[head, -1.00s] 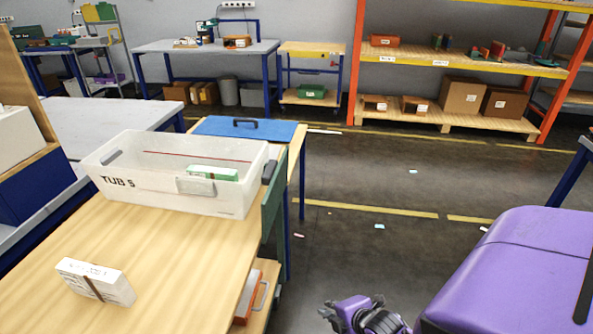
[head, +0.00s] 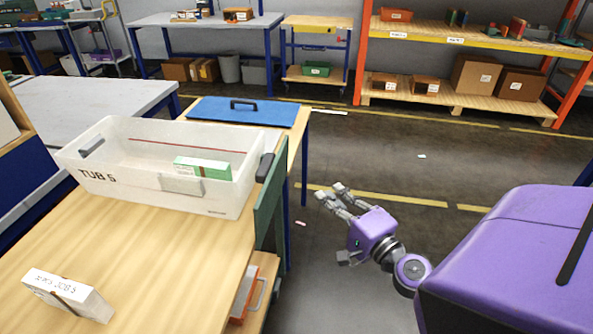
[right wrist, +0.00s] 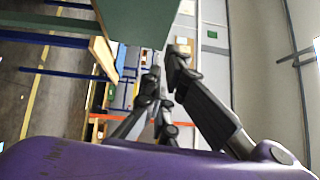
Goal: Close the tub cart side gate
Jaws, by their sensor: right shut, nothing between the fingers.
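The green side gate (head: 268,215) is an upright panel along the right side of the wooden cart top (head: 150,240), seen nearly edge-on. A black handle (head: 265,168) shows at its top, beside the tub's right end. The clear white tub (head: 130,195), marked TUB 5, stands on the cart top with a green-and-white box (head: 203,167) inside. My right gripper (head: 332,192) is shut and empty, over the floor to the right of the gate and apart from it. In the right wrist view the green panel (right wrist: 140,20) is above the fingers (right wrist: 165,75). My left gripper is not in view.
A white box (head: 68,292) lies on the cart top's near left. A blue lid (head: 247,111) lies behind the tub. An orange item (head: 262,280) sits on the lower shelf below the gate. The floor (head: 400,160) on the right is clear.

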